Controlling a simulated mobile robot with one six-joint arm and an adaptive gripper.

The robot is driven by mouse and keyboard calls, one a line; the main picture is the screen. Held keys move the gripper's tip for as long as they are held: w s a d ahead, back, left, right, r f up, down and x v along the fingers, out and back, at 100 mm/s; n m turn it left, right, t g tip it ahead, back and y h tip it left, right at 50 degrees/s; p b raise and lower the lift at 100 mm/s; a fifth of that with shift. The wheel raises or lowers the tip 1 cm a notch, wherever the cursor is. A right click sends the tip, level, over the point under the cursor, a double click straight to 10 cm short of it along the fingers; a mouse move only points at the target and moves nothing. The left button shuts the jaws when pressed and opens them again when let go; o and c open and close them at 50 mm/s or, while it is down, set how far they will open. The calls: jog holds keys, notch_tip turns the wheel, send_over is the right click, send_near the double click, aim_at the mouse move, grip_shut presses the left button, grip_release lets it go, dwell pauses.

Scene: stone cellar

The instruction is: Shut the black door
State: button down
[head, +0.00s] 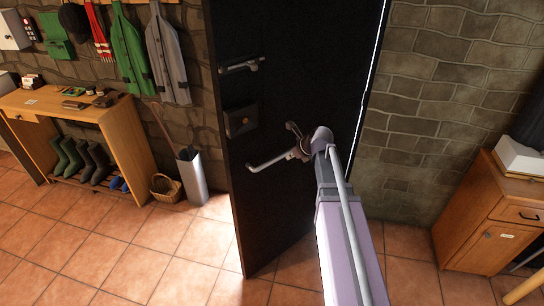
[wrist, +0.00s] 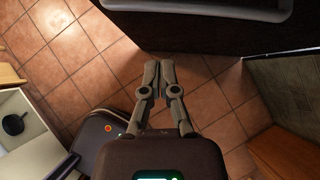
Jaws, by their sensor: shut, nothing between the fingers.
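The black door (head: 290,60) stands open in the head view. Its free edge, at the left, swings out toward me over the tiles. A bright strip of light runs down its right side, by the stone wall. A grey lever handle (head: 240,67) and a dark lock box with an orange spot (head: 240,121) sit near the free edge. My gripper (head: 268,160) is shut and empty in front of the door face, below the lock box; I cannot tell whether it touches the door. In the wrist view my gripper (wrist: 158,75) points at a dark surface, probably the door (wrist: 220,38).
A wooden bench (head: 120,120) with boots beneath, a basket (head: 165,187) and a grey umbrella bin (head: 192,178) stand left of the door. Coats hang above. A wooden cabinet (head: 490,215) stands at the right.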

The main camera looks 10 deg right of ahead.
aim_at(266, 152)
jog(key=shift+w+a+r+m+t, duration=0.15)
jog(key=shift+w+m+t, duration=0.15)
jog(key=shift+w, duration=0.25)
jog(key=shift+w+r+m+t, duration=0.1)
jog(key=shift+w+m+t, duration=0.2)
jog(key=shift+w, duration=0.2)
jog(key=shift+f, duration=0.15)
jog(key=b+x, duration=0.7)
jog(key=x, duration=0.2)
jog(key=shift+w+f, duration=0.2)
jog(key=shift+f, duration=0.1)
jog(key=w, duration=0.1)
jog(key=w+a, duration=0.1)
jog(key=shift+w+a, duration=0.1)
jog(key=shift+w, duration=0.2)
jog(key=shift+w+a, duration=0.4)
jog(key=shift+w, duration=0.2)
jog(key=shift+w, duration=0.1)
